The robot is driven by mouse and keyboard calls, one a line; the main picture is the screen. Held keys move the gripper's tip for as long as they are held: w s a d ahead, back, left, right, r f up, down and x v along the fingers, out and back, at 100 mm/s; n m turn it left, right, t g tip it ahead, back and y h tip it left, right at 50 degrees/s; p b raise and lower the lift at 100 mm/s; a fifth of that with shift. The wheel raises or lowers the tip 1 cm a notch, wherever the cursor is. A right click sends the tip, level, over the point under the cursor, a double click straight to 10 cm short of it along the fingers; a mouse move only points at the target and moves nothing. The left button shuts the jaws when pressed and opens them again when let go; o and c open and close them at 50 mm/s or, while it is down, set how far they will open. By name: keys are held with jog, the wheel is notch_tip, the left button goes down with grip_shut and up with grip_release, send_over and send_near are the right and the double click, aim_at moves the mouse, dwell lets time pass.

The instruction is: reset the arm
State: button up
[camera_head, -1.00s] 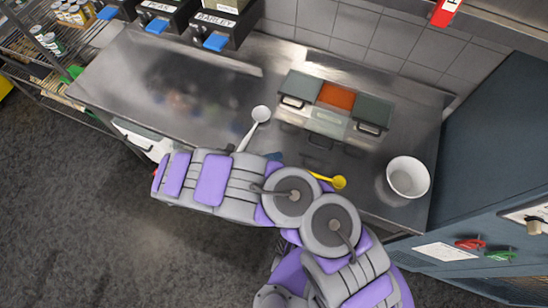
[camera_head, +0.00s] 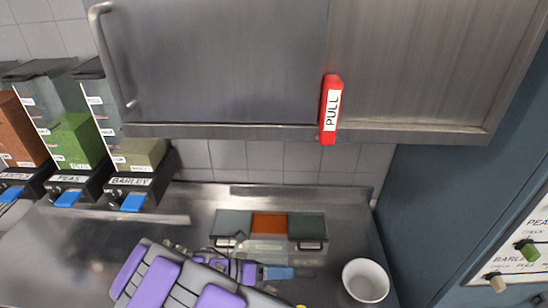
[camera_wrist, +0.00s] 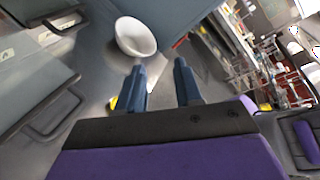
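My arm (camera_head: 180,280) is folded low over the steel counter in the head view, with its purple and grey links at the bottom edge. My gripper (camera_head: 278,272) shows there as a blue tip pointing right, in front of the lidded containers. In the wrist view, the two blue fingers of my gripper (camera_wrist: 160,72) stand apart with nothing between them. The gripper is open and empty. A white bowl (camera_wrist: 135,37) lies beyond the fingertips, apart from them.
The bowl (camera_head: 366,281) stands at the counter's right, beside a blue cabinet (camera_head: 430,190). Grey and orange containers (camera_head: 269,224) sit at the back. A steel cupboard with a red PULL handle (camera_head: 330,110) hangs above. Dispensers (camera_head: 137,175) are left. A yellow utensil (camera_wrist: 115,103) is partly hidden.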

jog(key=s+d+r+m+g+y+b, duration=0.25)
jog(key=s+d+m, duration=0.25)
jog(key=d+m, duration=0.25)
jog(key=s+d+r+m+g+y+b, duration=0.2)
jog(key=s+d+r+m+g+y, duration=0.2)
jog(key=d+m, duration=0.4)
jog(key=s+a+f+m+t+y+b, duration=0.1)
jog(key=s+m+y+b, duration=0.1)
jog(key=s+m+y, duration=0.2)
jog(key=s+a+f+m+t+y+b, duration=0.1)
jog(key=s+m+y, duration=0.3)
jog(key=s+m, duration=0.6)
jog(key=shift+s+a+m+b, duration=0.3)
jog(key=shift+s+m+b, duration=0.05)
jog(key=shift+s+b, duration=0.25)
jog(key=shift+o, duration=0.3)
jog(key=shift+w, duration=0.15)
